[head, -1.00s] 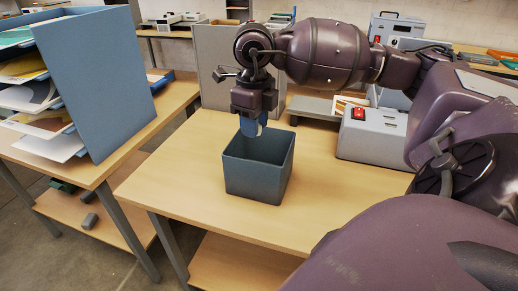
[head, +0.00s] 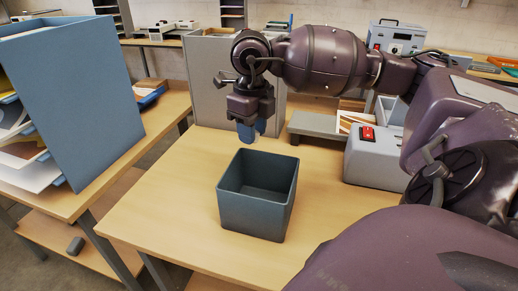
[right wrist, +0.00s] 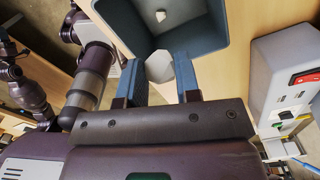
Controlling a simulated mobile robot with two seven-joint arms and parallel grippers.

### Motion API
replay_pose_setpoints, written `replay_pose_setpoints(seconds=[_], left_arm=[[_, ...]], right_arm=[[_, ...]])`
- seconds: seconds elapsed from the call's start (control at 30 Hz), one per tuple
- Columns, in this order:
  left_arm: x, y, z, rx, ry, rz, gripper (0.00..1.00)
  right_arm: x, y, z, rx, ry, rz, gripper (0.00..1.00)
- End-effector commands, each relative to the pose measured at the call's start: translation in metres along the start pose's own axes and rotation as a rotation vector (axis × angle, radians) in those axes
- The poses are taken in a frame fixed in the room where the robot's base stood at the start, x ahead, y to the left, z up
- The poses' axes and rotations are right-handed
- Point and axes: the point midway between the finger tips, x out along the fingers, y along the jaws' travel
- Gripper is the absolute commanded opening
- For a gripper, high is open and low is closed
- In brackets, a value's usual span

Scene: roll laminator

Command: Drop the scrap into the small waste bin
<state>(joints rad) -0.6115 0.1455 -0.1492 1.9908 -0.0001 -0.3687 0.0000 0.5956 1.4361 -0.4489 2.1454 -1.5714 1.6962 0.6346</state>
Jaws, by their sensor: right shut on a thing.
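My right gripper (head: 249,136) points down behind the far rim of the small blue-grey waste bin (head: 254,215) in the head view. In the right wrist view, the right gripper's blue fingers (right wrist: 158,75) are shut on a pale grey scrap (right wrist: 159,66). The scrap overlaps the edge of the bin (right wrist: 205,45) in that view; I cannot tell how high it is above the rim. A small whitish piece (right wrist: 160,16) shows inside the bin. The bin stands upright on the wooden table (head: 150,215). My left gripper is out of view.
A grey machine with a red switch (head: 374,155) stands right of the bin. A grey panel (head: 205,85) stands behind the gripper. A blue paper rack (head: 85,100) is on the left table. The tabletop left of the bin is clear.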

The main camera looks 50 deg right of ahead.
Motion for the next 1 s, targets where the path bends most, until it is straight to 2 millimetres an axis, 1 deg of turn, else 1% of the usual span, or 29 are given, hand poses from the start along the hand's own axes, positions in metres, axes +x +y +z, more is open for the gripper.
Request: replay_pose_setpoints(seconds=[0.03, 0.33, 0.5, 0.73, 0.77, 0.93, 1.0], left_arm=[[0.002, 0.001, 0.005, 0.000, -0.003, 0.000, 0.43], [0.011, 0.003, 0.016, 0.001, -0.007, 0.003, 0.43], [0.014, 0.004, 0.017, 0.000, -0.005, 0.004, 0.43], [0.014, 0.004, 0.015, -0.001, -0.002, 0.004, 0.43], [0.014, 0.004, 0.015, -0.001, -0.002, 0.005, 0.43], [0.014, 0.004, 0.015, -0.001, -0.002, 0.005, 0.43], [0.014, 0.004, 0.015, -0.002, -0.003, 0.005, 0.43]], right_arm=[[0.009, 0.000, 0.000, 0.000, 0.004, 0.001, 0.09], [0.039, 0.000, 0.000, -0.001, 0.005, 0.001, 0.09], [0.046, 0.000, 0.000, -0.001, 0.003, 0.001, 0.09], [0.045, 0.000, 0.000, -0.001, 0.002, 0.001, 0.09], [0.045, 0.000, 0.000, -0.001, 0.002, 0.001, 0.34], [0.045, 0.000, 0.000, -0.001, 0.002, 0.001, 0.60], [0.045, 0.000, 0.000, -0.001, 0.002, 0.001, 0.60]])
